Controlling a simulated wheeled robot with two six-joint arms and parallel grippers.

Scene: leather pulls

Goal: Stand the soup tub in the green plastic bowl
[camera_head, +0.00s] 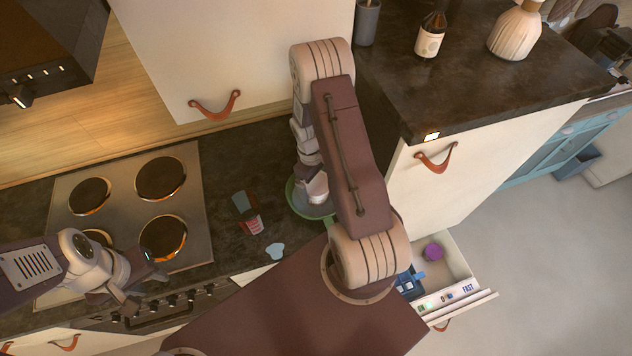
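The green plastic bowl (293,203) sits on the dark counter to the right of the stove, partly covered by my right arm. My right gripper (312,178) points down over the bowl, and my own arm hides its fingers. A pale, whitish shape (317,189) shows at the gripper within the bowl's outline. It may be the soup tub or part of my gripper; I cannot tell which, nor whether it touches the bowl. My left gripper (139,283) is over the stove's front edge, with its fingers apart and nothing visible between them.
A dark and red carton (247,213) and a light blue flat piece (275,251) lie left of the bowl. The stove (126,212) fills the left counter. An open drawer (458,262) holds a purple item (433,252). A bottle (430,36) and a vase (515,30) stand on the higher counter.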

